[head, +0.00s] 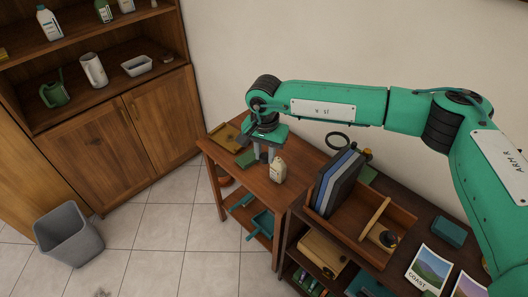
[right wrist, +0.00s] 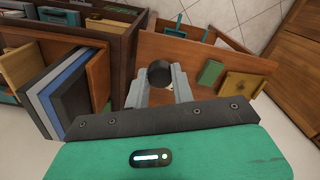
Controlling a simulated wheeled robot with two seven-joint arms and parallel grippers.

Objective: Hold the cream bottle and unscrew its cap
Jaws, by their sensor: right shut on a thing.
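The cream bottle (head: 278,172) stands upright on the small brown table in the head view, just right of my right gripper's fingers. My right gripper (head: 263,154) points down over the table. In the right wrist view, my right gripper (right wrist: 159,85) is shut on a dark round cap (right wrist: 159,73), which sits between the two grey fingertips. A small pale patch shows below the cap, between the fingers. I cannot tell whether the cap touches the bottle. My left gripper is out of view.
A green block (head: 245,158) and a tan tray (head: 224,138) lie left of the gripper on the table. Upright folders (head: 336,183) stand in a wooden organizer at right. A grey bin (head: 68,235) stands on the tiled floor, below a cabinet (head: 150,120) with shelves.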

